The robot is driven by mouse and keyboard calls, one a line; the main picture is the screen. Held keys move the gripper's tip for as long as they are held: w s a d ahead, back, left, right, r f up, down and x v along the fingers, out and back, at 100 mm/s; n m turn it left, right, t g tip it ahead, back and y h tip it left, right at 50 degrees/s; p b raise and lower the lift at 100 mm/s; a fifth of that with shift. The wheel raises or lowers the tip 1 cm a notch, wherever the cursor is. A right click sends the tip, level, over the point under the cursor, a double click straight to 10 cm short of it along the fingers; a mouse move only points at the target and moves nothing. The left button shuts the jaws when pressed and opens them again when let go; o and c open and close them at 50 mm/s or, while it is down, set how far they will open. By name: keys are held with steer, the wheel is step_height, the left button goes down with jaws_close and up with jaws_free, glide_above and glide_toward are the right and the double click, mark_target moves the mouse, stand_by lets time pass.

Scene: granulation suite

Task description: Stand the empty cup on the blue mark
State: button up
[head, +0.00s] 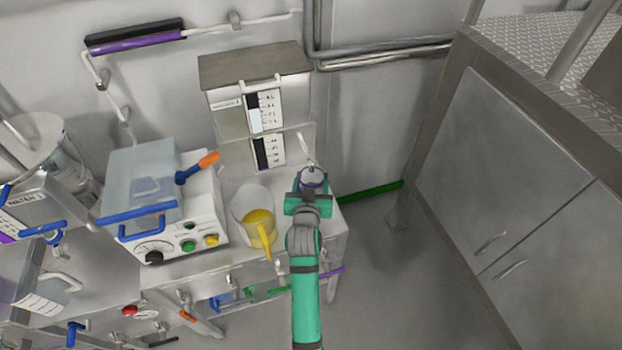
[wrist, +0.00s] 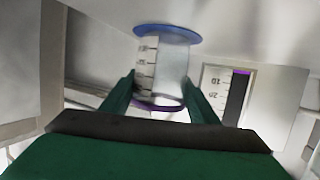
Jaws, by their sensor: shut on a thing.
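My gripper (head: 309,196) is shut on a small clear cup (head: 313,175) at the right end of the white bench. In the wrist view the green fingers (wrist: 161,92) lie on both sides of the cup (wrist: 168,72), which has printed graduations and a purple rim. That view appears upside down, with the bench top along its upper edge. The blue mark (wrist: 152,31) shows there as a disc at the base end of the cup. The cup looks upright and over the mark; whether its base touches it I cannot tell. The mark is hidden in the head view.
A steel-topped cabinet (head: 257,85) stands behind. The floor to the right is clear.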

steer(key=o, duration=1.1)
steer(key=shift+o, duration=0.2)
steer(key=v, duration=1.2)
steer(key=s+a+f+y, duration=0.1)
steer(key=s+f, duration=0.3)
steer(key=s, duration=0.4)
steer(key=s+f, duration=0.3)
steer(key=s, duration=0.5)
steer(key=s+r, duration=0.1)
steer(key=s, duration=0.9)
steer(key=s+d+r+n, duration=0.1)
steer(key=s+r, duration=0.1)
steer(key=s, duration=0.8)
steer(key=shift+s+d+r+t, duration=0.2)
steer(key=shift+s+r+t, duration=0.1)
steer(key=shift+t, duration=0.1)
